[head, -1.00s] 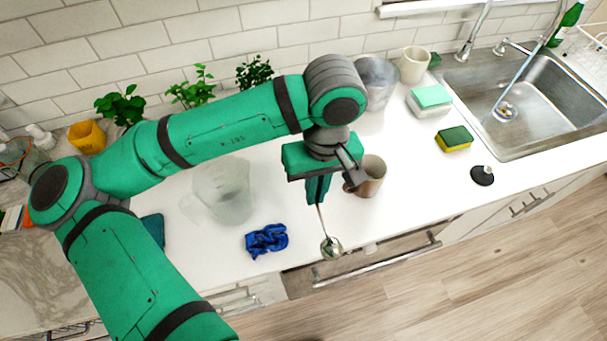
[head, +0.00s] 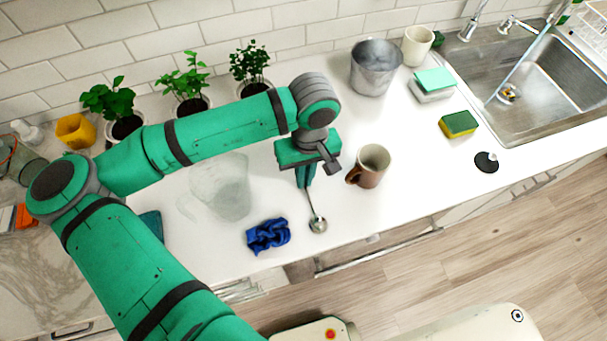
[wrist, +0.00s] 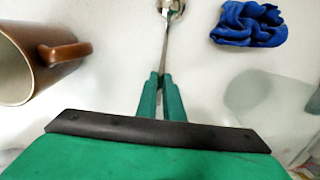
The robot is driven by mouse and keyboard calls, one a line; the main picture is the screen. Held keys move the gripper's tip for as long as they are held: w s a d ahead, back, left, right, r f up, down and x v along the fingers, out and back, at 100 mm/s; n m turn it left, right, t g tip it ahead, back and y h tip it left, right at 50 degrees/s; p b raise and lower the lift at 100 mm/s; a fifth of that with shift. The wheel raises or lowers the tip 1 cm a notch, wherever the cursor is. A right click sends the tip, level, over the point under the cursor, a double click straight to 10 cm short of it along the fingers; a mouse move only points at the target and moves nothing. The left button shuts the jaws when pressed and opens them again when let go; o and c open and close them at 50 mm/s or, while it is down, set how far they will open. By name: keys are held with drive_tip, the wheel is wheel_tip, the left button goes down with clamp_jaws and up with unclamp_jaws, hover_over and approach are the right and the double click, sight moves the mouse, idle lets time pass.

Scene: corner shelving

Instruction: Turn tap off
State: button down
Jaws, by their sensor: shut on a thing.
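The tap (head: 470,22) stands behind the sink at the upper right of the head view, its top cut off by the frame. A small metal handle (head: 515,24) is beside it. A thin pale streak (head: 522,62), which looks like running water, slants down into the metal sink basin (head: 545,75). My gripper (head: 304,184) is over the counter's middle, far left of the sink. It is shut on a metal spoon (head: 317,224), which also shows between the fingertips in the wrist view (wrist: 165,40). The wrist view does not show the tap.
A brown mug (head: 372,166) stands just right of my gripper. A blue cloth (head: 268,236) and a clear jug (head: 222,186) are to its left. A sponge (head: 458,124), a black stopper (head: 486,162) and a metal bucket (head: 375,68) lie towards the sink.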

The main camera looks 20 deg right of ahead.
drive_tip(key=shift+s, duration=0.1)
drive_tip(key=shift+f, duration=0.25)
drive_tip(key=c, duration=1.9)
unclamp_jaws()
